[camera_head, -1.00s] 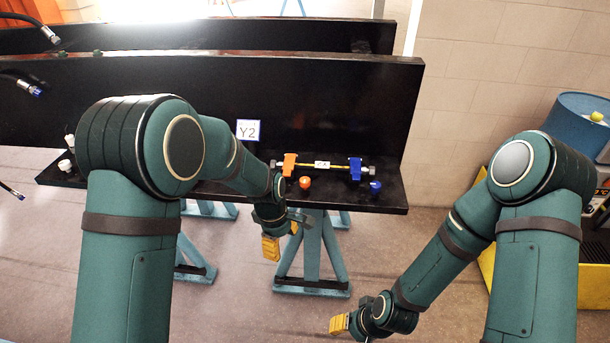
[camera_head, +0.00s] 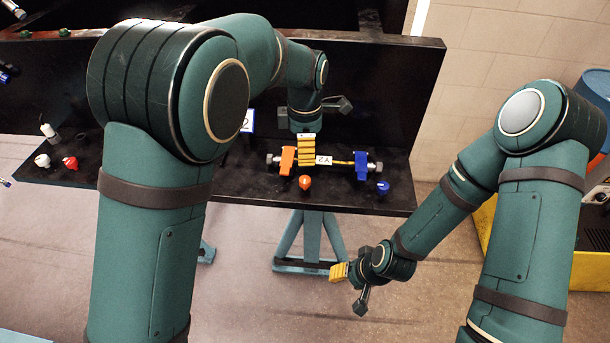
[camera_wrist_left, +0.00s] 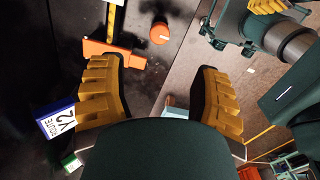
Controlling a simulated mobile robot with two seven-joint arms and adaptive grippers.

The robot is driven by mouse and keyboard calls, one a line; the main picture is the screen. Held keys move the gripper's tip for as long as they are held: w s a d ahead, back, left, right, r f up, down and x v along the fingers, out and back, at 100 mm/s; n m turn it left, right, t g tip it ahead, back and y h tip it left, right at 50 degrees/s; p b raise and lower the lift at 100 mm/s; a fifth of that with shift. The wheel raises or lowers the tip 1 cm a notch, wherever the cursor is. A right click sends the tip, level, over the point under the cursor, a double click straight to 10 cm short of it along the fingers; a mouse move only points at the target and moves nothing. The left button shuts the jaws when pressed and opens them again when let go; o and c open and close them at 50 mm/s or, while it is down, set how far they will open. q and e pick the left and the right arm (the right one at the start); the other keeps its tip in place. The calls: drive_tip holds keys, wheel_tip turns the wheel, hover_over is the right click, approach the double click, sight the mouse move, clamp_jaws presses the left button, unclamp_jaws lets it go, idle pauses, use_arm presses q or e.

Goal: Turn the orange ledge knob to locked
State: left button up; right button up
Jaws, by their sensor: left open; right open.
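The orange ledge knob (camera_head: 305,183) sits near the front edge of the black ledge (camera_head: 235,187), in front of an orange clamp (camera_head: 288,160). The knob also shows in the left wrist view (camera_wrist_left: 159,33), beyond the fingertips and between their lines, touched by neither. My left gripper (camera_head: 306,150) is over the ledge, behind the knob in the head view, with yellow fingers that are open and empty in the left wrist view (camera_wrist_left: 158,75). My right gripper (camera_head: 339,272) is open, low in front of the ledge, away from the knob.
A blue clamp (camera_head: 361,165) and a blue knob (camera_head: 383,186) are on the ledge to the right. A labelled yellow-banded rod (camera_head: 343,162) runs between the clamps. Red (camera_head: 70,162) and white (camera_head: 42,160) knobs sit at the left. A black panel (camera_head: 400,95) rises behind.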

sight(305, 179)
use_arm(q)
wheel_tip(305, 179, down, 12)
drive_tip(key=shift+r, duration=0.25)
clamp_jaws()
